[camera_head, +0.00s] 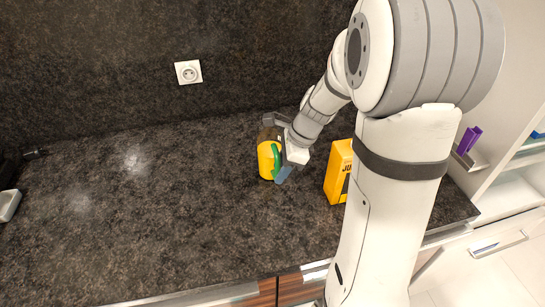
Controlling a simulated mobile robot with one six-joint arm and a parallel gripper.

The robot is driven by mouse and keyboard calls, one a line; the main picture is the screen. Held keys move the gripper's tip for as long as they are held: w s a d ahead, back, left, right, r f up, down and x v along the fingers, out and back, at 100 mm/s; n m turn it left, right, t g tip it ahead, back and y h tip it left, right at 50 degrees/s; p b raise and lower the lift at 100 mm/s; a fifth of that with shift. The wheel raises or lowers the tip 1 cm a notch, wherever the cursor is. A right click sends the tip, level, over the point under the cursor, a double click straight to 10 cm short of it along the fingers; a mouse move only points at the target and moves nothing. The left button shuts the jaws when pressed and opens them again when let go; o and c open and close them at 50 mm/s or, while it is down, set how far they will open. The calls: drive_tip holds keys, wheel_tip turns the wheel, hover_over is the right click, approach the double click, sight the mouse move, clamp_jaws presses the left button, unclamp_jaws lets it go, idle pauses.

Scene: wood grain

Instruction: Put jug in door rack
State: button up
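The jug (265,157) is yellow with a green handle and a dark top. It stands upright on the dark counter near the middle of the camera_head view. My gripper (273,148) reaches it from the right, with its fingers spread wide apart, one at the jug's far side and one at its near side by the handle. I cannot tell whether either finger touches the jug. A white rack (479,158) shows at the right, on what looks like an open fridge door, with a purple item (468,140) in it.
A yellow carton (338,172) stands on the counter (150,220) just right of the jug, partly hidden by my arm. A wall socket (188,72) is behind. White shelves (515,195) are at the right. The counter's left half is mostly clear.

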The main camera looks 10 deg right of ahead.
clamp_jaws()
idle(0.4)
